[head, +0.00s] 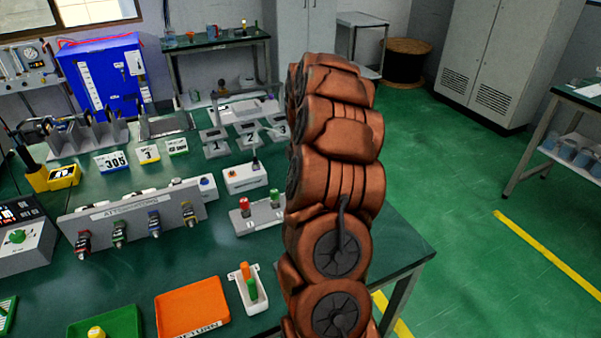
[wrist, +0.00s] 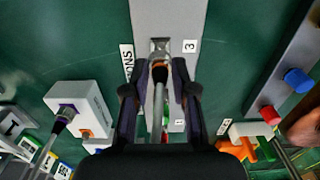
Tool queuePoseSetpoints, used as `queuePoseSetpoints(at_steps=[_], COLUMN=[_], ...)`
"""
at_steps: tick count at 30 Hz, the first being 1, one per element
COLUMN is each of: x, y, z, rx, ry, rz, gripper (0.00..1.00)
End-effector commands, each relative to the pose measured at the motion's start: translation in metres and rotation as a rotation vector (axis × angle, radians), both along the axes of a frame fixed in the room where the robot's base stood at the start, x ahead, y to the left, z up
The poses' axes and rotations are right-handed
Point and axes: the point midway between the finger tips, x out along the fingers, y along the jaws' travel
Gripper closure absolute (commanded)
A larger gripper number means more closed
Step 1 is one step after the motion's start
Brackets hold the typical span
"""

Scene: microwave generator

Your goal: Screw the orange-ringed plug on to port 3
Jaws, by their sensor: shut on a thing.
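In the wrist view my gripper (wrist: 160,72) has its two dark fingers closed around the orange-ringed plug (wrist: 159,74), whose grey cable runs back between them. The plug's tip points at the metal socket of port 3 (wrist: 160,46), on a pale grey block beside a label "3". Tip and socket are in line and very close; I cannot tell whether they touch or are threaded. In the head view the grey block with label "3" (head: 282,129) stands right of blocks 1 and 2. My arm hides the gripper there.
In the wrist view a white box (wrist: 75,108) with a purple-ringed plug is at the left, and a grey block with red and blue knobs (wrist: 283,97) at the right.

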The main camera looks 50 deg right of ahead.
Motion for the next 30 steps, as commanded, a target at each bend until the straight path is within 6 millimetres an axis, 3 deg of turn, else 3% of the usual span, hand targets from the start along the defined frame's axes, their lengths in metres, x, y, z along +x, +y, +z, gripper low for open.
queuePoseSetpoints(at_steps=[9, 30], x=[-0.001, 0.0], y=[0.0, 0.0], z=[-0.018, -0.019], rx=[0.001, 0.0], ry=[0.002, 0.0], rz=[0.012, 0.012], gripper=[1.0, 1.0])
